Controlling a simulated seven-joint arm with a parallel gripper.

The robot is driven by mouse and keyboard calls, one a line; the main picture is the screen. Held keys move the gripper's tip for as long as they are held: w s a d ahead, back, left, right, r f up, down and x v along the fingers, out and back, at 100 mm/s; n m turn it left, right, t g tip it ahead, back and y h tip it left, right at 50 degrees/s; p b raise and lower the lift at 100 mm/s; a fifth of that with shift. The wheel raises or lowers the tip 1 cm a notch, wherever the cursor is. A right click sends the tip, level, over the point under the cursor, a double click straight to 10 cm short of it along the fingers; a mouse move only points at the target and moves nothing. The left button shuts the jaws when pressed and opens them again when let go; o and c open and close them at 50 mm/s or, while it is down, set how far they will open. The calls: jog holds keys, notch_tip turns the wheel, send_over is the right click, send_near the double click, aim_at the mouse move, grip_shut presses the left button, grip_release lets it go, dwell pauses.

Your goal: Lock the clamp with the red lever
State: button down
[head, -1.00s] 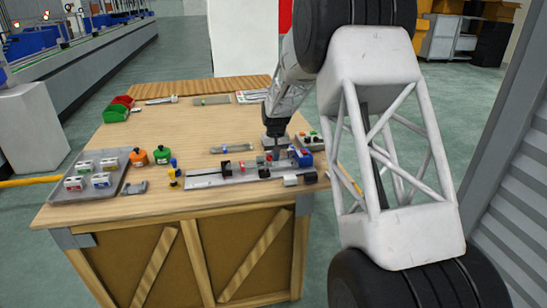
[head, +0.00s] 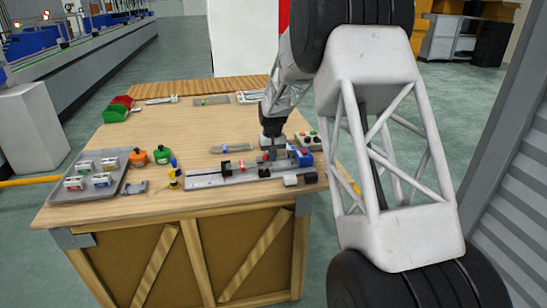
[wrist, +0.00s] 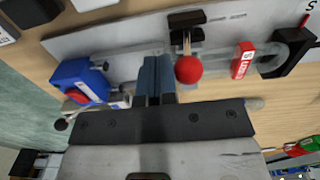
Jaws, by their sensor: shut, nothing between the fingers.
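The clamp (wrist: 186,22), dark and brown with metal prongs, sits on the grey fixture plate (wrist: 130,42) in the wrist view. Its lever ends in a red ball (wrist: 188,70). My gripper (wrist: 155,62) is shut and empty, its fingers just left of the red ball in that view; I cannot tell whether they touch it. In the head view my gripper (head: 271,156) is low over the right part of the fixture plate (head: 207,181), and the clamp cannot be made out clearly there.
A blue box with a red button (head: 304,157) stands at the plate's right end. A red labelled piece (wrist: 243,60) lies right of the ball in the wrist view.

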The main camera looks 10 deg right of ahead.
jog(key=shift+a, duration=0.3)
jog(key=shift+a+r, duration=0.1)
jog(key=shift+a, duration=0.85)
jog(key=shift+d, duration=0.2)
jog(key=shift+d, duration=0.35)
jog(key=shift+d, duration=0.1)
dwell(0.4)
notch_tip(320, 180, up, 8)
dwell(1.4)
jog(key=shift+s, duration=0.1)
